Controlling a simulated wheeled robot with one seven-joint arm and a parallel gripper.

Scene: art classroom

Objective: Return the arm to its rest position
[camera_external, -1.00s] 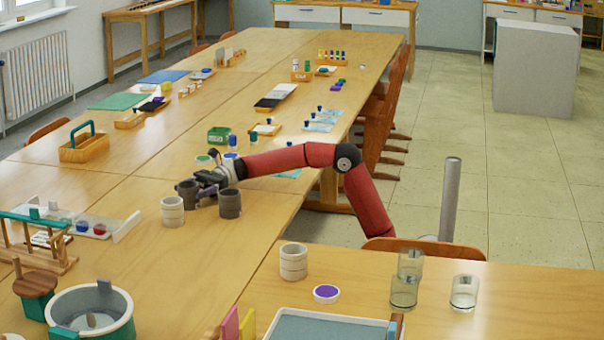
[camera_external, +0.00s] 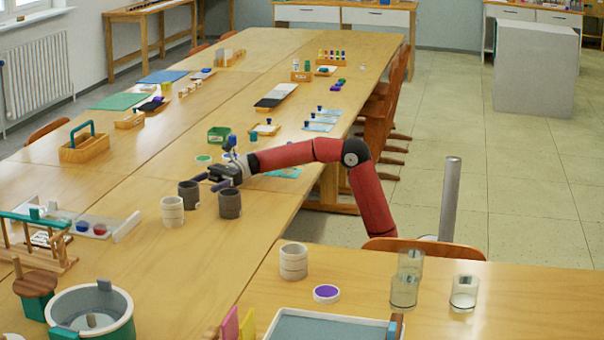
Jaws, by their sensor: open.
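My red arm (camera_external: 283,155) reaches left from the right side of the long table, bent at a black elbow joint. My gripper (camera_external: 210,182) is open and empty, with its fingers pointing left. It hangs just above and behind two dark grey cups. One dark cup (camera_external: 188,196) stands to the left under the fingers, and the other dark cup (camera_external: 230,205) stands to the right below the wrist. A pale ringed cup (camera_external: 172,212) stands in front of the left dark cup.
Several small art items, a green box (camera_external: 218,135) and blue-topped pieces lie behind my gripper. A wooden caddy (camera_external: 84,148) stands at the left. Glass jars (camera_external: 464,292) and a pale cup (camera_external: 293,262) stand on the near table (camera_external: 480,320).

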